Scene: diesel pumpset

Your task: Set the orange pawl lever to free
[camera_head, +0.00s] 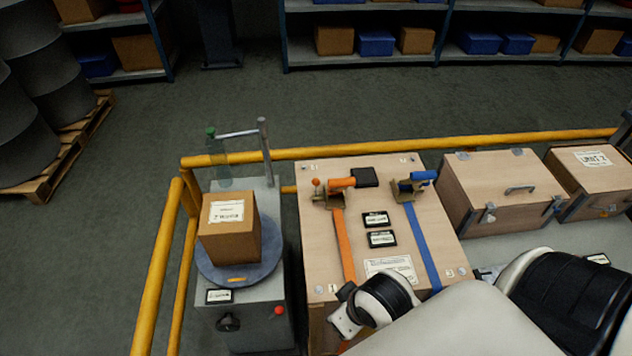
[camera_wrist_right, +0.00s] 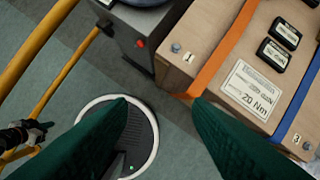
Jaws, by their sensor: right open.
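The orange pawl lever (camera_head: 342,183) is on a brass-coloured ratchet at the back left of the wooden crate top (camera_head: 335,250). A small orange-red knob (camera_head: 316,182) shows beside it. An orange strap (camera_head: 343,245) runs from it towards the front; the strap also shows in the right wrist view (camera_wrist_right: 222,48). My right gripper (camera_wrist_right: 160,103) is open and empty, its dark green fingers apart beside the crate's front corner, away from the lever. A black gripper-like part (camera_wrist_right: 24,135), probably my left gripper, shows at the left edge; its jaws are unclear.
A blue-handled ratchet (camera_head: 412,186) with a blue strap (camera_head: 423,245) is right of the orange one. A cardboard box (camera_head: 230,238) stands on a round plate at the left. Yellow rails (camera_head: 380,147) border the bench. Closed wooden cases (camera_head: 500,190) stand at the right.

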